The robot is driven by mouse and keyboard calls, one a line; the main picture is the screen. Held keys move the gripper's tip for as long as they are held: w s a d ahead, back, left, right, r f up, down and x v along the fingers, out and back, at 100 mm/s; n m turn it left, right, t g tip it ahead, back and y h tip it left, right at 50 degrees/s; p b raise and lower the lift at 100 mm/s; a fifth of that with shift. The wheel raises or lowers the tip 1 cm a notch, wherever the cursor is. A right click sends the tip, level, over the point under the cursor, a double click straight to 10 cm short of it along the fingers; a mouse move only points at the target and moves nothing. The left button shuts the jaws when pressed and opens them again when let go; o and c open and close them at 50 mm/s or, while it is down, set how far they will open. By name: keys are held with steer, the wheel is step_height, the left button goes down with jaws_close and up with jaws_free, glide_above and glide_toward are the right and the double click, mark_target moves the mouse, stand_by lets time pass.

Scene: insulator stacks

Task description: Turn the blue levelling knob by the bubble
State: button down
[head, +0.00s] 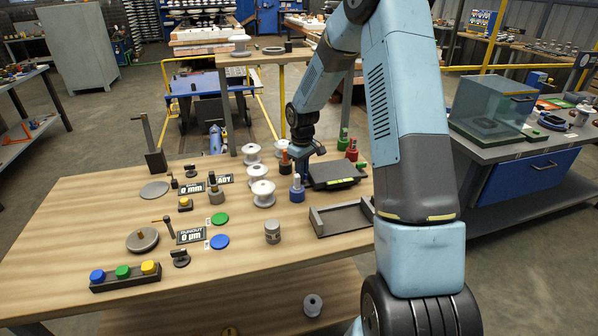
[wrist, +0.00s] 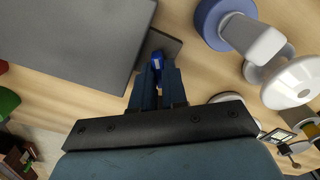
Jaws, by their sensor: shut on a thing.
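My gripper (head: 303,172) points down at the left side of a dark levelling plate (head: 335,171) on the wooden bench. In the wrist view its fingers (wrist: 157,82) are shut on the small blue knob (wrist: 157,60), which stands on a dark tab at the edge of the plate (wrist: 70,35). The knob is mostly hidden by the fingers, and I cannot make it out in the head view. A yellow-green bubble vial (head: 342,184) lies along the plate's front edge. Where its bubble sits is too small to tell.
A blue-based post (head: 297,194) stands close in front of my gripper. White insulators (head: 263,193) stand to its left. Red (head: 351,152) and green (head: 343,138) pieces stand behind the plate. A dark open tray (head: 340,218) lies in front.

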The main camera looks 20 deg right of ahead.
steer(key=shift+s+d+m, duration=0.1)
steer(key=shift+d+m, duration=0.15)
steer(key=shift+m, duration=0.35)
steer(key=c, duration=1.2)
jaws_free()
steer(key=shift+a, duration=0.1)
steer(key=shift+o, duration=0.2)
steer(key=shift+r, duration=0.55)
step_height(320, 180, up, 12)
steer(key=shift+r, duration=0.25)
steer(key=shift+a, duration=0.1)
